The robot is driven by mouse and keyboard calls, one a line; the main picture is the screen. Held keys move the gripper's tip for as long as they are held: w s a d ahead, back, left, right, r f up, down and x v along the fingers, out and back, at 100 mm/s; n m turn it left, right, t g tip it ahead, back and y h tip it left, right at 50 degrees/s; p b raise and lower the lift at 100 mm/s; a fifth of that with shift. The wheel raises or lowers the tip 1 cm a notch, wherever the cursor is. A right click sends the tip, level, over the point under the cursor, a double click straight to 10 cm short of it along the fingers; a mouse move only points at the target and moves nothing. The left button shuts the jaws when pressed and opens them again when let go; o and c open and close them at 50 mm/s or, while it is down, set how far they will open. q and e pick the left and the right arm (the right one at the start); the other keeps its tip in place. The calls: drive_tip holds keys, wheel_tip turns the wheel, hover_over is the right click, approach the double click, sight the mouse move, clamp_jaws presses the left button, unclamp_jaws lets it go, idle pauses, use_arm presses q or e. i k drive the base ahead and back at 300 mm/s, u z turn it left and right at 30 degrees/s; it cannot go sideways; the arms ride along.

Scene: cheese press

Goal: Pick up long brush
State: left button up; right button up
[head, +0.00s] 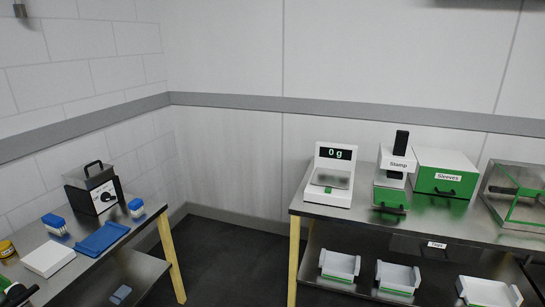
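No thing in view is clearly a long brush. Two blue pieces with white, bristle-like sides stand on the left table: one (56,225) near the white block, the other (137,208) at the table's right end. They look like short brushes, but they are too small to be sure. A small blue piece (121,294) lies on the shelf below. Neither of my grippers shows in the head view.
The left metal table (75,277) holds a blue tray (103,238), a white block (49,258) and a black-handled metal box (93,188). The right table holds a scale (331,175), a stamp press (394,172) and a Sleeves box (446,173). Dark floor (230,260) lies between.

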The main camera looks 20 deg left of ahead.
sight(52, 221)
drive_tip(key=u, duration=0.3)
drive_tip(key=i, duration=1.2)
drive_tip(key=u, duration=1.2)
drive_tip(key=i, duration=0.85)
drive_tip(key=u, duration=0.9)
